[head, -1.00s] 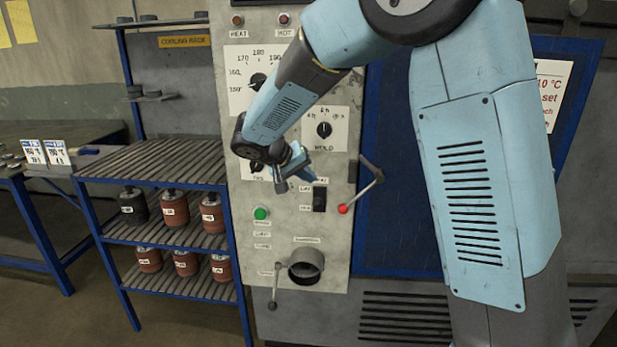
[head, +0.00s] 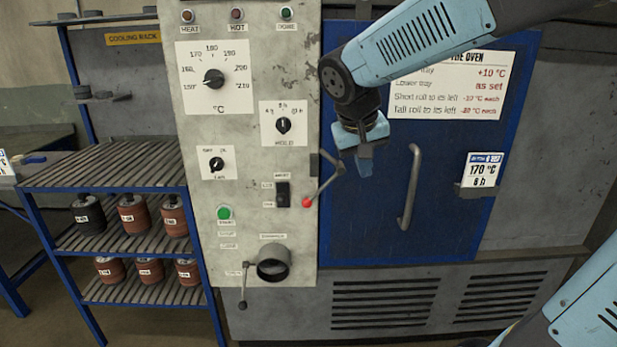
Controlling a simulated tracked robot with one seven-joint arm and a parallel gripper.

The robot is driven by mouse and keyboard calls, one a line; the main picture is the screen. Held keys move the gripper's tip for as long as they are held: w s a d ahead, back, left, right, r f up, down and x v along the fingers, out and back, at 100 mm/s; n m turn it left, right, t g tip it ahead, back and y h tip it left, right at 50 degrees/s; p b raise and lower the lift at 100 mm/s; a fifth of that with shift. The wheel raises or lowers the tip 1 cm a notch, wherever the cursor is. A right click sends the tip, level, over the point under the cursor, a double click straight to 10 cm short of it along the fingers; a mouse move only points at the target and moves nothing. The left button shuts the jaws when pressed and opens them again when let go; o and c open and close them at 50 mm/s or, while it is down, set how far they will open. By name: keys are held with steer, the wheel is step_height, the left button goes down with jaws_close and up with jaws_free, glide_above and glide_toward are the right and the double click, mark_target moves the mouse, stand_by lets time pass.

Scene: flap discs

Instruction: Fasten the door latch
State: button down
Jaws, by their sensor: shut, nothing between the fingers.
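The door latch is a grey lever with a red knob (head: 307,202) at its lower left end. It slants down and left from its pivot by the left edge of the blue oven door (head: 455,225), and the knob lies over the control panel's right edge. The door looks shut and has a grey bar handle (head: 410,188). My gripper (head: 366,168) is shut and empty, pointing down in front of the door, just right of the latch pivot. I cannot tell whether it touches the lever or how deep the gap is.
The control panel (head: 245,140) with dials and switches stands left of the door. A round port (head: 273,264) and a small lever (head: 243,300) are low on it. A cooling rack (head: 100,165) with several rolls stands further left. A 170 °C card (head: 483,172) is on the door's right.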

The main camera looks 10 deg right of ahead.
steer(key=s+d+t+y, duration=0.2)
steer(key=s+d+y, duration=0.1)
steer(key=s, duration=1.1)
steer(key=shift+d, duration=0.35)
steer(key=shift+s, duration=0.1)
